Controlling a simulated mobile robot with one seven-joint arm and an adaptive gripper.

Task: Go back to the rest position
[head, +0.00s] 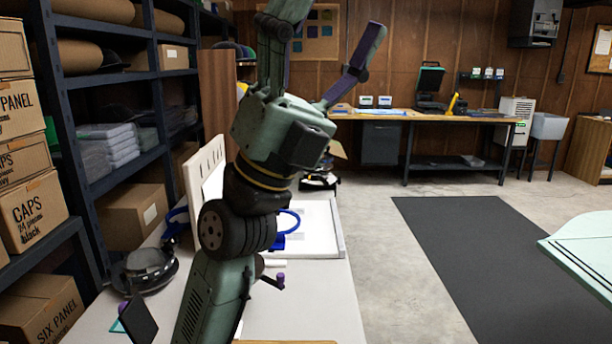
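My arm rises from the bottom of the head view. My gripper (330,22) is at its end, high above the white table (325,305), pointing up. Its two green fingers with purple inner faces are spread apart, with nothing seen between them. The left fingertip is at the top edge of the picture. My arm hides part of the table and what lies on it.
On the table are a white tray (322,250), blue hoops (287,232) and a dark cap-like object (144,268). Shelves (125,80) and stacked boxes (32,210) stand close on the left. A wooden workbench (425,117) is at the back.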

